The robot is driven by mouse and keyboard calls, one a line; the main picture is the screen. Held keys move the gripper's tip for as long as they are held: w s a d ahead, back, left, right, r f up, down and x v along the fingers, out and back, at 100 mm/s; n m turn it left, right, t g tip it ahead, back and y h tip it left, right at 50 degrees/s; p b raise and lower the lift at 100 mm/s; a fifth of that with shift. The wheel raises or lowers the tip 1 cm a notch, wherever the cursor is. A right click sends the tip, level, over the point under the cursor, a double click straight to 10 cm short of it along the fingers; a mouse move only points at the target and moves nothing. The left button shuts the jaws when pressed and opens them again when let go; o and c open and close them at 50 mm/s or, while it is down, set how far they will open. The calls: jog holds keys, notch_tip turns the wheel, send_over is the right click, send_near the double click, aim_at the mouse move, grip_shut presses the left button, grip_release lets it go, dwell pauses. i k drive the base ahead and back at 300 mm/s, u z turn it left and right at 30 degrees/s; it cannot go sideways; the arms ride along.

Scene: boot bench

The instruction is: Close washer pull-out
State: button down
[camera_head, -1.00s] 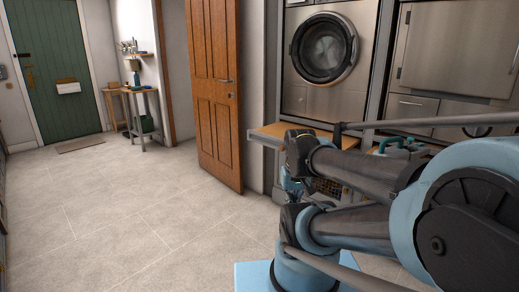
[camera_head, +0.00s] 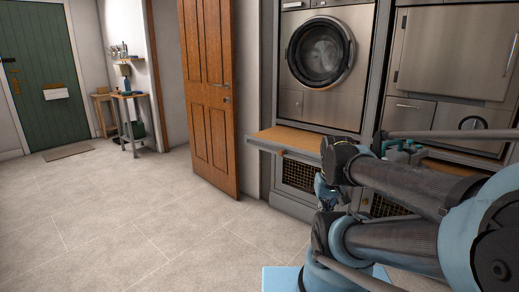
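The washer pull-out (camera_head: 290,138) is a wooden-topped shelf with a pale front edge. It sticks out below the front-loading washer (camera_head: 318,50), whose round door is shut. My gripper (camera_head: 325,194) hangs at the end of my arm, low in front of the pull-out's right part and below its level. It is small, dark and partly hidden by my own arm links, so its fingers cannot be made out. No contact with the pull-out shows. My arm hides the right end of the pull-out.
A vented panel (camera_head: 298,175) lies under the pull-out. A second steel appliance (camera_head: 455,55) stands at the right, with a teal-handled item (camera_head: 402,148) below it. An open wooden door (camera_head: 208,95) stands left of the washer. The tiled floor (camera_head: 130,220) at left is clear.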

aim_at(303, 145)
jog(key=z, duration=0.05)
jog(key=i, duration=1)
jog(key=u, duration=0.05)
